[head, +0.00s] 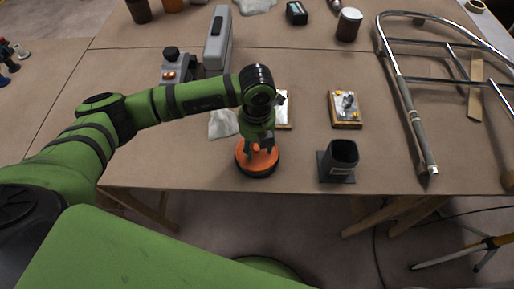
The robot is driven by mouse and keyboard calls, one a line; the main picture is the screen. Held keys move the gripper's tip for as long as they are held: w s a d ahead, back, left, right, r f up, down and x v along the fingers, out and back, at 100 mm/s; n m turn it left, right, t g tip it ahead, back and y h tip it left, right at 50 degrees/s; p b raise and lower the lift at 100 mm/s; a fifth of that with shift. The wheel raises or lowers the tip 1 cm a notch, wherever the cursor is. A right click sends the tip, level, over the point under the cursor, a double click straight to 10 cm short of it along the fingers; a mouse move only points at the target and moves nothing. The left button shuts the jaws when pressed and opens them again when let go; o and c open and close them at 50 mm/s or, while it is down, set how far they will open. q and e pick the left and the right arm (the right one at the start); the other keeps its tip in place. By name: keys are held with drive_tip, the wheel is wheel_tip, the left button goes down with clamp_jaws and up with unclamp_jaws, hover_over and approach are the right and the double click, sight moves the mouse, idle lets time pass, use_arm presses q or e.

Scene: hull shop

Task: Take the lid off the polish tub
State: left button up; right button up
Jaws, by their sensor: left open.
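A low round tub with a dark body (257,173) stands near the front edge of the table. Its orange lid (246,163) sits on top of it. My left gripper (261,149) points down over the lid, with its fingers open. The fingers reach down to the middle of the lid, and I cannot tell whether they touch it. The gripper hides part of the lid. My right gripper is not in view.
A dark square cup (341,158) and a framed picture (345,109) stand to the right. A white cloth (222,124) lies left of the arm. A grey machine (197,68) stands behind it. A chrome rail frame (408,100) covers the right side.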

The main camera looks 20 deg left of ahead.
use_arm(q)
clamp_jaws()
